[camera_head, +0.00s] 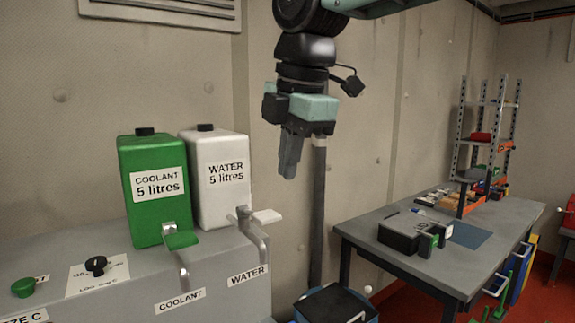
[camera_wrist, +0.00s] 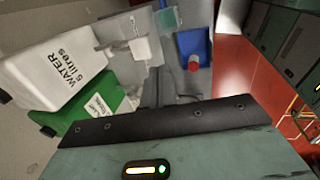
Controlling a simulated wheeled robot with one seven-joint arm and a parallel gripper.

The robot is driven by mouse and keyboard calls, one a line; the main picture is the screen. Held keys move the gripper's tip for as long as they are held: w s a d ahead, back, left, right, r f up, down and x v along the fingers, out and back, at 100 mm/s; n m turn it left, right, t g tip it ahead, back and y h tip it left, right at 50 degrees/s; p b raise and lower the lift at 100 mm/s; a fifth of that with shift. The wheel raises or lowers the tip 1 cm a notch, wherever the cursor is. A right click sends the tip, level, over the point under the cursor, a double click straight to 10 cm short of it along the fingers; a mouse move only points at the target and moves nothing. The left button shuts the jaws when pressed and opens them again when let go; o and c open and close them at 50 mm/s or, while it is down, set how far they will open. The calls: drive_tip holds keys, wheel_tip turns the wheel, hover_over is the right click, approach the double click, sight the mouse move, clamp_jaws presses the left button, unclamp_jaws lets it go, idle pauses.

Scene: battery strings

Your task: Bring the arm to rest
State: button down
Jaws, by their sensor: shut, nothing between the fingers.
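My gripper (camera_head: 290,166) hangs from the arm at the top middle of the head view, pointing down. Its fingers are together with nothing between them. It is in the air in front of the wall, to the right of the white water container (camera_head: 219,180) and above the level of the taps. In the wrist view the gripper's dark fingers (camera_wrist: 166,90) reach away from the camera. The wrist view also shows the water container (camera_wrist: 62,68) at the left and the green coolant container (camera_wrist: 85,120) below it.
The grey cabinet (camera_head: 110,292) carries both containers, with the coolant tap (camera_head: 175,245) and water tap (camera_head: 250,225) in front. A grey table (camera_head: 385,262) at the right holds a black device (camera_head: 405,232). A metal rack (camera_head: 463,145) stands behind. A blue-edged black box (camera_head: 335,305) is low in the middle.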

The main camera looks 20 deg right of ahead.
drive_tip(key=s+a+f+m+g+b, duration=0.1)
drive_tip(key=s+f+m, duration=0.3)
drive_tip(key=f, duration=0.5)
drive_tip(key=s+a+f+m+g+b, duration=0.1)
drive_tip(key=s+f+m, duration=0.3)
drive_tip(key=s+f, duration=0.4)
drive_tip(key=s+a+f+m, duration=0.3)
drive_tip(key=s+f, duration=0.3)
drive_tip(key=f, duration=0.4)
drive_tip(key=shift+s+f+m+g+b, duration=0.3)
drive_tip(key=shift+f+m+g+b, duration=0.1)
drive_tip(key=shift+m, duration=0.3)
